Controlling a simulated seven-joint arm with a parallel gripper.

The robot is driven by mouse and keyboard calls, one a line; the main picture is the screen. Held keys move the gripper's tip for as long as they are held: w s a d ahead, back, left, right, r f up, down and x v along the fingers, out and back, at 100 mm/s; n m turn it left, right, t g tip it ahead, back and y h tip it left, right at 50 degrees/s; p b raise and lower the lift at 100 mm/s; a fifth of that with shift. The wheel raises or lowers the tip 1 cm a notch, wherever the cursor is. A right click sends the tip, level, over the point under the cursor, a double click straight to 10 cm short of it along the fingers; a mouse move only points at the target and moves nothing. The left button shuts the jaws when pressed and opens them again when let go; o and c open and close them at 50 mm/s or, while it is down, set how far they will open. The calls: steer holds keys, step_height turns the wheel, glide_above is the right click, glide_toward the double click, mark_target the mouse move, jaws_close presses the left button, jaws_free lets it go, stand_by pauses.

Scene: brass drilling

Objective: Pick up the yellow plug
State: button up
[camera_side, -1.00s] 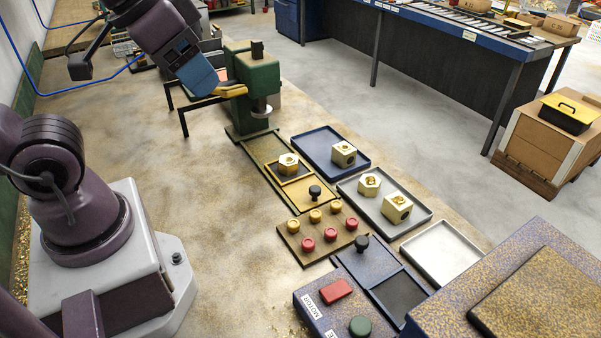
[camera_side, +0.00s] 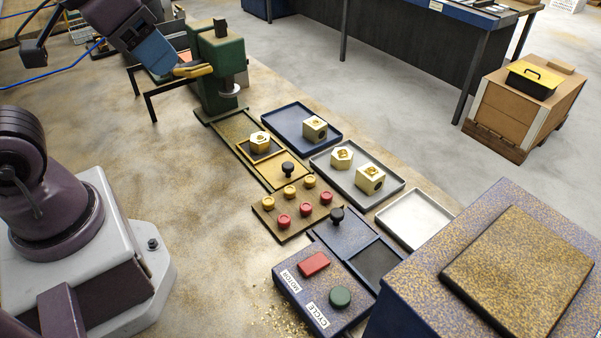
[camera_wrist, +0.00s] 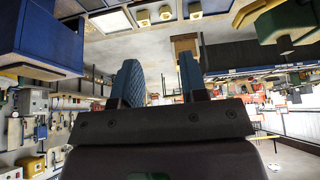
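Several plugs stand in two rows on a brown board (camera_side: 262,223) in the side view. The yellow plugs form the far row: a left one (camera_side: 269,203), a middle one (camera_side: 290,192) and a right one (camera_side: 309,181). The red plugs (camera_side: 305,209) form the near row. My gripper (camera_side: 160,56) is at the upper left, beside the green drill press and well away from the board. In the wrist view, its two dark blue fingers (camera_wrist: 160,84) are apart with nothing visible between them.
The green drill press (camera_side: 219,60) stands behind the plug board. Trays, a blue one (camera_side: 279,118) and a grey one (camera_side: 334,172), hold brass blocks. A control box (camera_side: 300,300) with red and green buttons is in front. Bare floor (camera_side: 190,170) lies left of the board.

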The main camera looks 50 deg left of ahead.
steer(key=w+f+g, duration=0.3)
steer(key=n+g, duration=0.3)
steer(key=n, duration=1.2)
glide_above(310, 179)
steer(key=f, duration=2.5)
steer(key=shift+w+a, duration=0.15)
steer(key=shift+w, duration=0.1)
steer(key=shift+s+f, duration=0.2)
steer(key=shift+f, duration=2.55)
steer(key=shift+c, duration=0.3)
steer(key=c, duration=0.5)
